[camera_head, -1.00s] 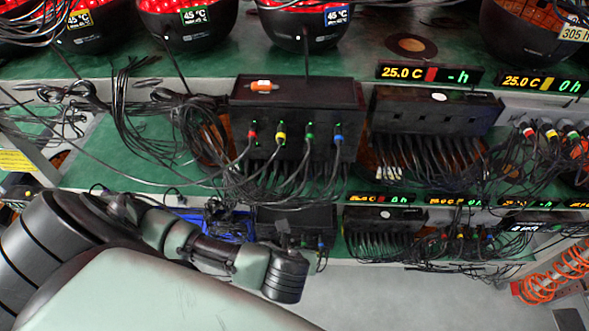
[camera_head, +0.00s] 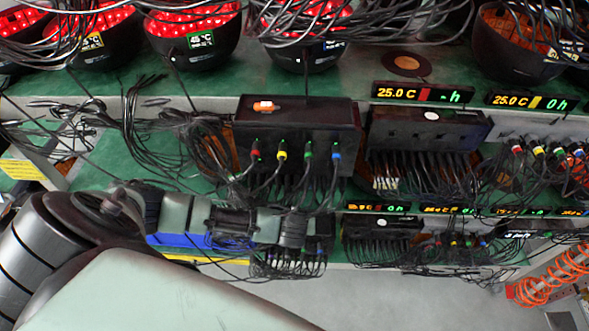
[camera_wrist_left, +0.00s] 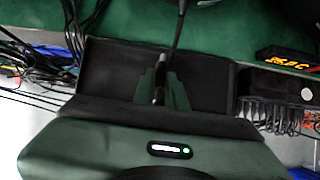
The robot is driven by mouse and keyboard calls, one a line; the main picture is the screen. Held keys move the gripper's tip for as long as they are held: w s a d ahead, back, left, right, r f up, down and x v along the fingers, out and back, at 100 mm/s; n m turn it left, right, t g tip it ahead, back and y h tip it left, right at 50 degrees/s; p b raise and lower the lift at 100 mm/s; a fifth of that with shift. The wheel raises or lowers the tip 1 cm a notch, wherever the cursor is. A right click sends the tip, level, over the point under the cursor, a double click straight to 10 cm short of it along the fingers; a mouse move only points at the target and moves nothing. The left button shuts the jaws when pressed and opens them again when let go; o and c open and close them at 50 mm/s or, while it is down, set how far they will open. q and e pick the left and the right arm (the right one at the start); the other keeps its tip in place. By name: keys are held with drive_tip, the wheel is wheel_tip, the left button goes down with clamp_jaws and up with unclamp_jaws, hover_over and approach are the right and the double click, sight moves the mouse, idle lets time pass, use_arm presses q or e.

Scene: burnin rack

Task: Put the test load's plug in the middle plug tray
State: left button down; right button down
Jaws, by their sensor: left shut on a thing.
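In the left wrist view my left gripper (camera_wrist_left: 163,88) is shut on a small dark plug (camera_wrist_left: 158,96) between its green-grey fingers. A black cable (camera_wrist_left: 178,30) runs up above the fingers. A black box (camera_wrist_left: 108,72) stands behind them. In the head view my left arm reaches across the lower shelf level, and its fingertips are hidden or too small to make out. A blue tray (camera_head: 190,241) and a yellow edge (camera_head: 205,260) show below the arm, partly covered. I cannot tell which is the middle plug tray. My right gripper is not in view.
A large black box (camera_head: 335,120) with red, yellow, green and blue plugs stands on the green shelf. Another black box (camera_head: 425,130) is to its right. Loose black cables (camera_head: 140,130) hang at left. Black bowls with red lights (camera_head: 195,35) stand above.

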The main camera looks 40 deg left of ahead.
use_arm(q)
drive_tip(key=c, duration=1.5)
unclamp_jaws()
drive_tip(key=shift+f, duration=0.1)
drive_tip(key=shift+o, duration=0.2)
drive_tip(key=b+v, duration=0.1)
drive_tip(key=v, duration=1.1)
